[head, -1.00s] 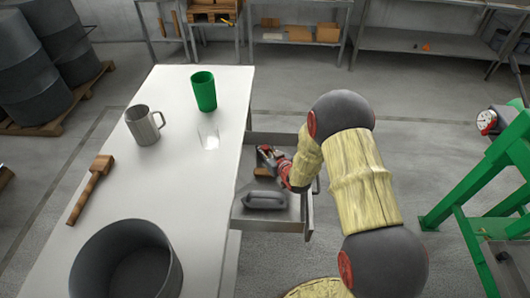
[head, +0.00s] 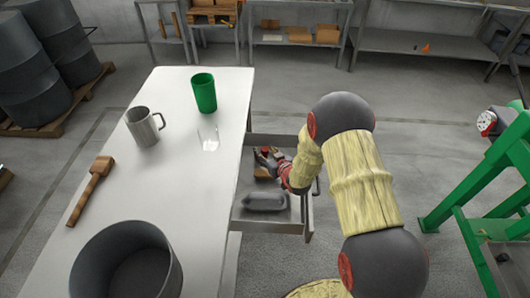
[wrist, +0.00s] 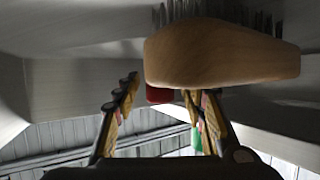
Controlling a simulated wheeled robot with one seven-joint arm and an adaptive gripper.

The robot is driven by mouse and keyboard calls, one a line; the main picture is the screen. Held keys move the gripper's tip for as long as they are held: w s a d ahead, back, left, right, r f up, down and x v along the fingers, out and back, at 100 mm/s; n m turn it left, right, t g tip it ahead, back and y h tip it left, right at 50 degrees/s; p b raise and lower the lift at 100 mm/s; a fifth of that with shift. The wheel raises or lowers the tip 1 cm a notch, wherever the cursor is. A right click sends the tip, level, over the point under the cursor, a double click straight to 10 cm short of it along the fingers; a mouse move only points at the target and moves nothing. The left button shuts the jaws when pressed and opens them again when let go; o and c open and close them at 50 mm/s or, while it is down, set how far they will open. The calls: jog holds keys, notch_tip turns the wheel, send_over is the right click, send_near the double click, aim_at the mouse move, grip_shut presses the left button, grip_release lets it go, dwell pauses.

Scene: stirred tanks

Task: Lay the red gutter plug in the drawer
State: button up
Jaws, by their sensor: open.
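The red gutter plug shows as a small red patch (wrist: 158,94) in the wrist view, partly hidden behind a wooden brush and between my fingers' lines. The pulled-out drawer (head: 293,227) is at the table's right side. My gripper (head: 264,155) is inside it, toward its back, and also shows in the wrist view (wrist: 160,105) with its fingers spread apart. A red spot shows by the fingertips in the head view. I cannot tell whether the plug touches a finger or lies on the drawer floor.
In the drawer are a grey float-like object (head: 264,202) and the wooden brush (wrist: 220,55), close ahead of my fingers. The table (head: 200,210) holds a green cup (head: 204,93), a metal mug (head: 143,126), a clear glass, a mallet and a dark pot. A green frame (head: 480,180) stands right.

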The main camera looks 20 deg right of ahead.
aim_at(267, 153)
jog(key=p+v, duration=0.2)
jog(key=v, duration=0.5)
jog(key=shift+r, duration=0.2)
jog(key=s+d+r+m+g+h, duration=0.1)
jog(key=s+r+g+h, duration=0.15)
jog(key=r, duration=0.75)
jog(key=s+d+r+g+h, duration=0.15)
jog(key=s+r, duration=0.25)
jog(key=r, duration=0.6)
jog(key=s+a+r+g, duration=0.1)
jog(key=s+r, duration=0.2)
jog(key=s, duration=0.6)
jog(key=s+a+r+m+g, duration=0.1)
jog(key=s+r, duration=0.3)
jog(key=s, duration=0.5)
jog(key=s+a+r+g+y, duration=0.1)
jog(key=s+r, duration=0.2)
jog(key=s, duration=0.7)
jog(key=shift+a+r+g, duration=0.3)
jog(key=shift+a, duration=0.1)
